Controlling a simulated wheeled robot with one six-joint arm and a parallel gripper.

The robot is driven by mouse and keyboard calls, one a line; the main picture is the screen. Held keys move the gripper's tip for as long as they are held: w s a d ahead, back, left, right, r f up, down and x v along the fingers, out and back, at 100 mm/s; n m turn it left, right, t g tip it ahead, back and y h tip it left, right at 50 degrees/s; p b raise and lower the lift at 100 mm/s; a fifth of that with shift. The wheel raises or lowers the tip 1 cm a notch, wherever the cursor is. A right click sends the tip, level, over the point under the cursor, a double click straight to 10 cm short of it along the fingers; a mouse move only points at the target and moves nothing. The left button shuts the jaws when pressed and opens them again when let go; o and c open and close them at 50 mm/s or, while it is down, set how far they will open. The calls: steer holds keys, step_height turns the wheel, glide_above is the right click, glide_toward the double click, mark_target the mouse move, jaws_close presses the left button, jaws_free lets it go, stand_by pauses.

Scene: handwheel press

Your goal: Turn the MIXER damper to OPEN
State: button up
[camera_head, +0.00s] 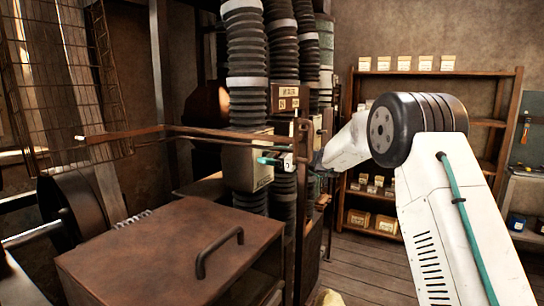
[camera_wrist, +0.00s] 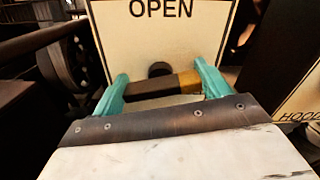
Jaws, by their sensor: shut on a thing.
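The cream damper plate (camera_wrist: 150,40) with the word OPEN at its top fills the upper middle of the wrist view. The name MIXER cannot be read in either view. A dark damper lever (camera_wrist: 150,88) with a yellow end (camera_wrist: 190,80) lies roughly level across the front of the plate, just below a dark round knob (camera_wrist: 159,69). My gripper (camera_wrist: 161,77) has its teal fingers on either end of this lever and is shut on it. In the head view my gripper (camera_head: 270,160) is at the beige box (camera_head: 245,165) on a duct; the lever is hidden there.
A plate reading HOOD (camera_wrist: 301,112) is at the right of the wrist view. A rusty bar (camera_head: 215,131) crosses just above my gripper. A rusty cabinet (camera_head: 150,240) with a handle stands below left. Ribbed ducts (camera_head: 246,45) rise behind. Floor (camera_head: 365,270) shows at right.

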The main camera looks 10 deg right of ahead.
steer(key=n, duration=0.4)
steer(key=shift+n, duration=0.3)
steer(key=n, duration=0.3)
steer(key=shift+s+f+n, duration=0.1)
steer(key=shift+f+n, duration=0.05)
steer(key=shift+n, duration=0.15)
steer(key=n, duration=0.3)
steer(key=shift+a+f+n, duration=0.1)
steer(key=shift+n, duration=0.2)
steer(key=shift+f+n, duration=0.1)
steer(key=shift+n, duration=1.6)
steer(key=o, duration=1)
